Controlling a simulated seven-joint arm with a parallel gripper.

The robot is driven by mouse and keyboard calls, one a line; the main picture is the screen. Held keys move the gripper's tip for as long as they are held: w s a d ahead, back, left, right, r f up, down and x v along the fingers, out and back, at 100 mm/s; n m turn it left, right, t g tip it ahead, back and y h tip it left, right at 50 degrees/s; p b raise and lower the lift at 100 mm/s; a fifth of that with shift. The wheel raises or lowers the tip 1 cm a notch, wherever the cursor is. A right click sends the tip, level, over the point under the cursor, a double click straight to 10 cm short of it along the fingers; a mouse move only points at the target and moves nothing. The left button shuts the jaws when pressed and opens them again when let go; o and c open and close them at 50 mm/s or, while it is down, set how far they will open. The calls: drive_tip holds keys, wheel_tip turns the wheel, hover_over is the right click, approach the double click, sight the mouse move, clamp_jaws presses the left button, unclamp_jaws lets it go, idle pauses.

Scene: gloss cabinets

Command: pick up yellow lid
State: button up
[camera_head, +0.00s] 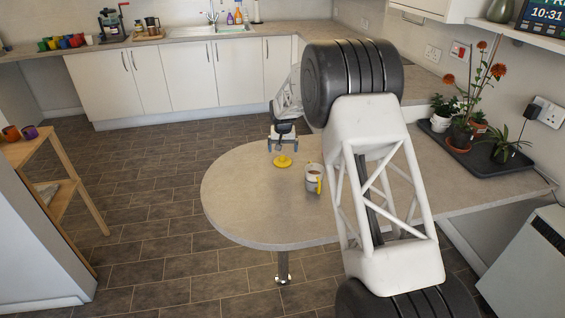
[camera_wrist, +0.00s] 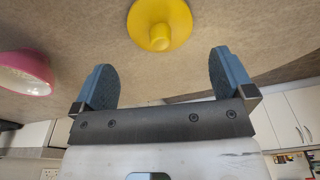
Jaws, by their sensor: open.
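The yellow lid (camera_head: 282,161) is round with a small knob and lies on the rounded grey table. In the wrist view the lid (camera_wrist: 160,24) is at the top centre, apart from the fingers and roughly in line with the gap between them. My gripper (camera_head: 282,147) is just behind and above the lid in the head view. In the wrist view my gripper (camera_wrist: 160,62) has its two blue-padded fingers spread wide, with nothing between them.
A pink-rimmed round object (camera_wrist: 22,74) shows at the wrist view's left. A plant tray (camera_head: 474,154) is farther right. The table (camera_head: 245,205) is clear left of the lid.

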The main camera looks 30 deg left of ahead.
sight(282, 156)
drive_tip(key=shift+s+f, duration=0.1)
drive_tip(key=shift+f, duration=1.6)
drive_tip(key=shift+a+f, duration=0.15)
drive_tip(key=shift+f, duration=0.8)
drive_tip(key=shift+c, duration=0.5)
